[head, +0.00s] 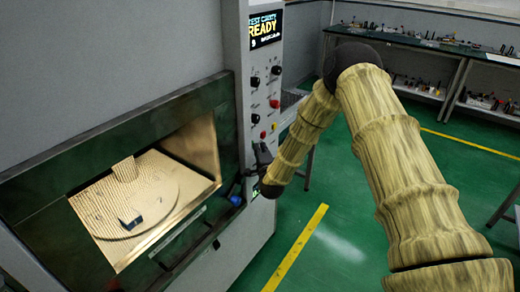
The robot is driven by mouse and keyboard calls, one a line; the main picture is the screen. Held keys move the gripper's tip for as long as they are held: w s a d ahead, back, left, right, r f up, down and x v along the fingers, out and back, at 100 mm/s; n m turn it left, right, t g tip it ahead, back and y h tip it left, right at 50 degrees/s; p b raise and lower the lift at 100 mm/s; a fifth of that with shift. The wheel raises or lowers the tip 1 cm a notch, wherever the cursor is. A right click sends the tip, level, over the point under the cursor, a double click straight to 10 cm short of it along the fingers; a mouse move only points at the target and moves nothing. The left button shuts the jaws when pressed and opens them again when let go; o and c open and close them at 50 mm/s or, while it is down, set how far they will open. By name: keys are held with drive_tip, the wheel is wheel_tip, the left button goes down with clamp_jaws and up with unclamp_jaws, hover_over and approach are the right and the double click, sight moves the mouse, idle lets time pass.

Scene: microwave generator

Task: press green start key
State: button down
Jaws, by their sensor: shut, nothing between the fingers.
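The microwave generator's control panel (262,92) is on the narrow front column right of the open chamber. Its display (266,27) reads "TEST CAVITY READY". My arm comes in from the right, and my dark gripper (256,163) is at the lower part of the panel, below the knobs and buttons. It is shut and holds nothing. I cannot clearly make out the green start key; the gripper and wrist cover that part of the panel. A small green patch (255,192) shows just below the gripper, too small to identify. Whether the fingertips touch the panel cannot be told.
The chamber (203,150) stands open at left, with a round plate (150,205) holding a small dark block (130,218). Black knobs (255,81) and a red button (274,104) sit above my gripper.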

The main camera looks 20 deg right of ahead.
drive_tip(key=shift+f, duration=0.1)
drive_tip(key=shift+w+a+r+b, duration=0.55)
drive_tip(key=shift+w+r+b, duration=0.1)
drive_tip(key=shift+b, duration=0.55)
drive_tip(key=shift+s, duration=0.1)
drive_tip(key=shift+s+a+f, duration=0.1)
drive_tip(key=shift+s+f, duration=0.1)
drive_tip(key=s, duration=0.8)
drive_tip(key=shift+a+f, duration=0.35)
